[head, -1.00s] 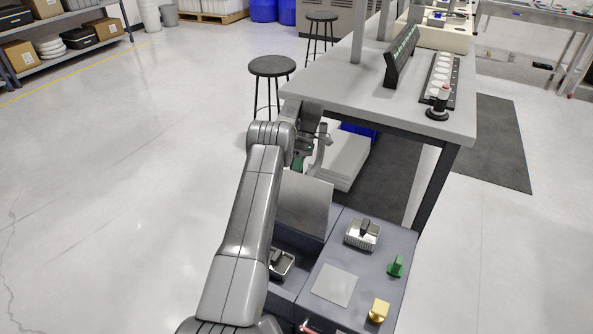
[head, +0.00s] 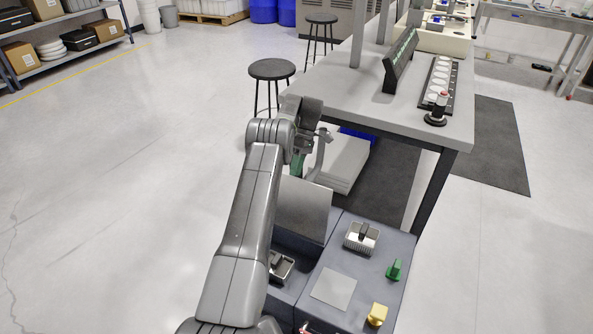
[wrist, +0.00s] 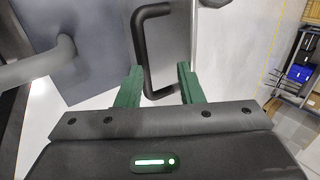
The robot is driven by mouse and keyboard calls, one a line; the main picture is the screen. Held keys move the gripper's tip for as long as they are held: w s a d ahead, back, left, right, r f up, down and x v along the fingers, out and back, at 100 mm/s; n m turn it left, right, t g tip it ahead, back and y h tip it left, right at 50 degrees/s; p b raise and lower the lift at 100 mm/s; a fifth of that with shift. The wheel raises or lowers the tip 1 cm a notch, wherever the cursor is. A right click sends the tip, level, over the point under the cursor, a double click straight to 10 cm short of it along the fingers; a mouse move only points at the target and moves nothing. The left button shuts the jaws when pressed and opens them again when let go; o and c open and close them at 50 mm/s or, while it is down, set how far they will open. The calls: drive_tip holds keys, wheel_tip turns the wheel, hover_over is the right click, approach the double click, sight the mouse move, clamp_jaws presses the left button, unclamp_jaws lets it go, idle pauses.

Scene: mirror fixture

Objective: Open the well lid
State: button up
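A flat grey panel (head: 303,212), which looks like the well lid, stands steeply raised at the back left of the blue-grey fixture. The well (head: 290,246) below it is uncovered in front, with a metal block (head: 281,266) inside, partly hidden by my arm. My gripper (head: 300,165) is at the panel's upper edge, on its far side; only part of it shows. In the wrist view my gripper's green fingers (wrist: 158,85) are apart. The near end of a black bar handle (wrist: 141,50) lies between them, with visible gaps at the sides.
The fixture top carries a ribbed metal block (head: 361,237), a green knob (head: 394,269), a yellow knob (head: 377,314) and a flat grey plate (head: 333,288). A workbench (head: 340,105) stands close behind, with a stool (head: 272,70) beside it. Floor at left is clear.

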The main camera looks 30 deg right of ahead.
wheel_tip(320, 180, up, 6)
drive_tip(key=p, duration=0.5)
drive_tip(key=shift+f, duration=0.15)
wheel_tip(320, 180, down, 8)
drive_tip(key=b, duration=0.7)
drive_tip(key=shift+b, duration=0.3)
